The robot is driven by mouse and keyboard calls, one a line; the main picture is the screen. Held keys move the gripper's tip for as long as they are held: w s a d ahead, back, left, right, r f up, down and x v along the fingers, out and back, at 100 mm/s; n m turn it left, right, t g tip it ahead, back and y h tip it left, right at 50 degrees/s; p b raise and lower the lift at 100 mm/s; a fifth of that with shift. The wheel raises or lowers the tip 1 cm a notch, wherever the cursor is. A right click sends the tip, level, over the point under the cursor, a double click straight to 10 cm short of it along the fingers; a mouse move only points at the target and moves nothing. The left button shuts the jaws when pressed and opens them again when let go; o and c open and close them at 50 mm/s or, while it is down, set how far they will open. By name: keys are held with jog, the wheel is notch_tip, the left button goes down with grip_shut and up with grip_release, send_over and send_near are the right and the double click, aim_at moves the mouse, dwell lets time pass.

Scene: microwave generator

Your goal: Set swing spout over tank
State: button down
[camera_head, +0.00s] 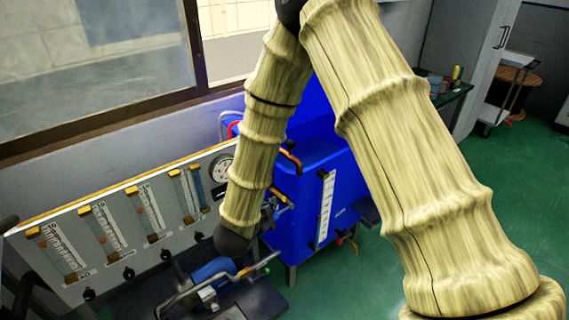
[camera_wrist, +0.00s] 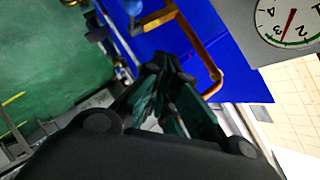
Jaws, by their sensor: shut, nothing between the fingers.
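The blue tank (camera_head: 312,207) stands right of the gauge panel, with a white scale strip on its front. A bent copper-coloured pipe (camera_head: 290,157), seemingly the swing spout, shows at the tank's upper left edge, partly behind my arm. In the wrist view, a copper pipe (camera_wrist: 208,52) with a right-angle bend crosses in front of the blue surface (camera_wrist: 185,35). My gripper (camera_wrist: 167,68) is shut and empty, its fingertips just beside the pipe in that picture; I cannot tell whether they touch. My forearm hides the fingers in the head view.
A panel with several flow meters (camera_head: 104,228) and a round dial gauge (camera_head: 220,167) stands left of the tank. The gauge also shows in the wrist view (camera_wrist: 288,22). A blue motor-like unit (camera_head: 213,270) with pipes sits below my wrist. Green floor (camera_head: 505,185) is open at right.

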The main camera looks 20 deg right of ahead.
aim_at(292, 147)
jog(key=a+r+m+g+h+b, duration=0.1)
jog(key=a+r+m+h+b, duration=0.1)
jog(key=r+m, duration=0.3)
jog(key=a+r+m+g+h+b, duration=0.1)
jog(key=r+m+h, duration=0.3)
jog(key=r, duration=0.7)
jog(key=a+m+b, duration=0.1)
jog(key=m, duration=0.1)
jog(key=shift+s+m, duration=0.15)
jog(key=shift+m, duration=0.15)
jog(key=shift+a, duration=0.1)
jog(key=p+x, duration=0.2)
jog(key=x, duration=1.2)
jog(key=shift+s+f, duration=0.1)
jog(key=shift+f, duration=0.1)
